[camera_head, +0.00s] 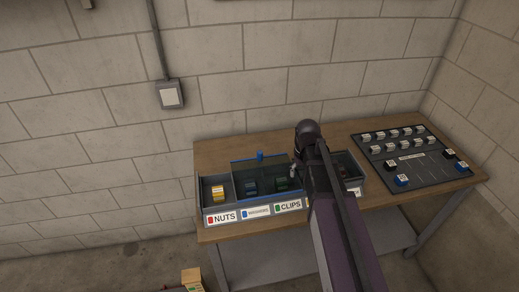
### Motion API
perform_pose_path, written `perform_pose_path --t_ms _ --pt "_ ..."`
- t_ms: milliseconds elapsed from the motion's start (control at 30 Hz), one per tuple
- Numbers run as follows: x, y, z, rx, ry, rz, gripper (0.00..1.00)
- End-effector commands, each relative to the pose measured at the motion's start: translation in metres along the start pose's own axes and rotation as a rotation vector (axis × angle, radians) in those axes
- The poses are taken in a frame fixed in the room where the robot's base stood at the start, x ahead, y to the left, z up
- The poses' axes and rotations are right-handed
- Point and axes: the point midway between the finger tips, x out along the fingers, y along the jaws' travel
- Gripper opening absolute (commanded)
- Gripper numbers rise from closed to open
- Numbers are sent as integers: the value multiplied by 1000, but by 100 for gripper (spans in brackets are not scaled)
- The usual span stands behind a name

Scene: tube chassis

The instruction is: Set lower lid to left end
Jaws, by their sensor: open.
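A grey compartment bin (205,204) stands along the table's front left. A see-through blue-tinted lid (240,169) with a blue upright tab (260,156) lies over its middle compartments. The leftmost compartment, with yellow pieces (217,192), is uncovered. I cannot make out a second lid, or which lid is lower. My gripper (295,170) is open near the lid's right end, mostly hidden by my arm. I cannot tell whether it touches anything. My arm hides part of the bin's right side.
The bin's front labels read NUTS (221,217), a small blue-marked one (257,212) and CLIPS (288,206). A dark panel (412,157) with white blocks and several black and blue pieces lies on the table's right. A block wall (250,70) stands behind.

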Motion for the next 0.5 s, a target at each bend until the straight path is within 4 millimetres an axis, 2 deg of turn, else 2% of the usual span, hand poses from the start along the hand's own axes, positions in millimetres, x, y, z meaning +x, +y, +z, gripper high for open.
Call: perform_pose_path --t_ms 33,200,400,500 --pt "-18 -12 -30 -30 0 0 71" --pt "-44 -52 -89 -119 0 -1 71" --pt "-67 -96 -141 -204 0 -1 71" --pt "-73 -111 -157 -232 0 -1 71"
